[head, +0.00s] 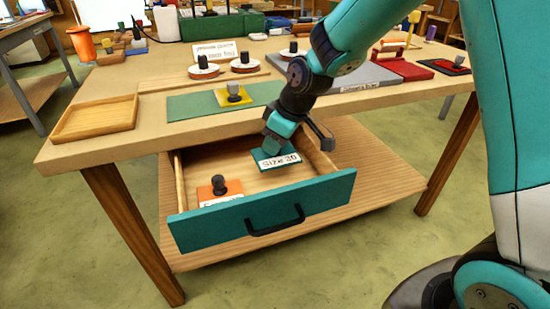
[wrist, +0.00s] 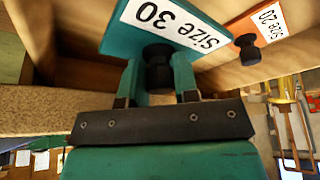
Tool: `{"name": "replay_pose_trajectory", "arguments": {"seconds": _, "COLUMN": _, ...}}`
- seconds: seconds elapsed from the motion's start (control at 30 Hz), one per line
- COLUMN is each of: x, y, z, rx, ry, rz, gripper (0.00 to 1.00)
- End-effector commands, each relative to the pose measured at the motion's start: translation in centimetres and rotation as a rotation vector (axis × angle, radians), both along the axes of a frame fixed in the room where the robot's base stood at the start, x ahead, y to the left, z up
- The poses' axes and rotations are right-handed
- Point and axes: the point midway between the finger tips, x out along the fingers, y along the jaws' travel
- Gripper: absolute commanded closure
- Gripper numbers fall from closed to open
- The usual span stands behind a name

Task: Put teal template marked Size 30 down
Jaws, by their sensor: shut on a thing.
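The teal template marked Size 30 (head: 264,156) is at the back right of the open drawer (head: 262,215), with its white label facing up. My gripper (head: 277,143) is above it, shut on its dark knob. In the wrist view, the teal template (wrist: 125,42) shows its label and black knob between my two fingers (wrist: 158,80). Whether its underside touches the drawer floor I cannot tell. An orange template (head: 210,191) lies at the front left of the drawer; in the wrist view the orange template (wrist: 262,30) reads Size 20.
On the bench above, a yellow template (head: 222,98) sits on a green mat (head: 190,106). A shallow wooden tray (head: 70,133) is at the left. A grey board (head: 365,75) and a red block (head: 402,68) are to the right. The bench edge overhangs the drawer's back.

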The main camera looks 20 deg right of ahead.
Motion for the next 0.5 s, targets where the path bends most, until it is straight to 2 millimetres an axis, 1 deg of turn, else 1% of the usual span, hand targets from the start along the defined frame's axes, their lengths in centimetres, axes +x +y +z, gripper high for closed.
{"name": "replay_pose_trajectory", "arguments": {"seconds": 0.23, "x": -0.1, "y": 0.0, "z": -3.6, "rx": -0.001, "ry": 0.003, "rz": 0.001, "gripper": 0.93}}
{"name": "replay_pose_trajectory", "arguments": {"seconds": 0.33, "x": 0.0, "y": 0.0, "z": -4.3, "rx": 0.000, "ry": 0.001, "rz": 0.000, "gripper": 0.93}}
{"name": "replay_pose_trajectory", "arguments": {"seconds": 0.5, "x": 0.0, "y": 0.0, "z": -4.3, "rx": 0.000, "ry": 0.000, "rz": 0.001, "gripper": 0.93}}
